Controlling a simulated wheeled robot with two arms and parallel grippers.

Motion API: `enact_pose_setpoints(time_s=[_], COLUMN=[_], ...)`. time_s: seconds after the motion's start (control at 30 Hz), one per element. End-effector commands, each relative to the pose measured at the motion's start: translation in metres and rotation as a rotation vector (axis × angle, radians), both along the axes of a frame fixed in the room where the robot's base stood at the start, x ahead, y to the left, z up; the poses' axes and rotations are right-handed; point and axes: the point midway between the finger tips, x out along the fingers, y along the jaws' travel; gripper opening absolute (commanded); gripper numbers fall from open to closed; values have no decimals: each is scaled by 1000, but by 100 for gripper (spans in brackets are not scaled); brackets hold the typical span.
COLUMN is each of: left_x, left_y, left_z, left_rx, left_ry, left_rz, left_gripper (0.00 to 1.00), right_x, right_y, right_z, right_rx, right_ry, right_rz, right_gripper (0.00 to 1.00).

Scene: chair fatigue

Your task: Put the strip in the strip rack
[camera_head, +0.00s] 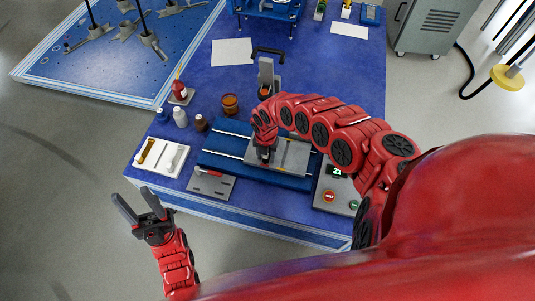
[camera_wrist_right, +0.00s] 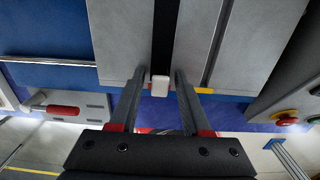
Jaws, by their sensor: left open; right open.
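In the right wrist view, a dark strip-like band (camera_wrist_right: 164,35) runs between two grey plates and has a small white tab (camera_wrist_right: 159,86) at its near end. I cannot tell for sure that this is the strip. My right gripper (camera_wrist_right: 160,74) is open, its fingers on either side of the white tab with gaps showing. In the head view, my right gripper (camera_head: 264,155) is over the grey block on the blue fixture. My left gripper (camera_head: 137,201) is open and empty, off the table's front left. No strip rack is clearly identifiable; a white tray (camera_head: 145,171) holds a yellowish piece.
The blue fixture (camera_head: 220,158) has metal rails. A grey plate with a red handle (camera_head: 212,184) lies in front of it; a control box (camera_head: 334,195) stands to its right. Small bottles (camera_head: 180,118) and an amber jar (camera_head: 230,103) stand behind left.

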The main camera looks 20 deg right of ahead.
Motion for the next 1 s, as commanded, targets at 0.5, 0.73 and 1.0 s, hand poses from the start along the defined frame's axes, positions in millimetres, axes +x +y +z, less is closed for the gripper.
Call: enact_pose_setpoints(time_s=[0.5, 0.73, 1.0], left_x=[0, 0, 0], left_y=[0, 0, 0], left_z=[1, 8, 16], left_rx=[0, 0, 0], left_ry=[0, 0, 0], left_rz=[0, 0, 0], left_gripper=[50, 50, 50], right_x=[0, 0, 0], right_y=[0, 0, 0], right_z=[1, 9, 19], right_rx=[0, -1, -1], right_ry=[0, -1, -1], right_rz=[-1, 0, -1], right_gripper=[0, 0, 0])
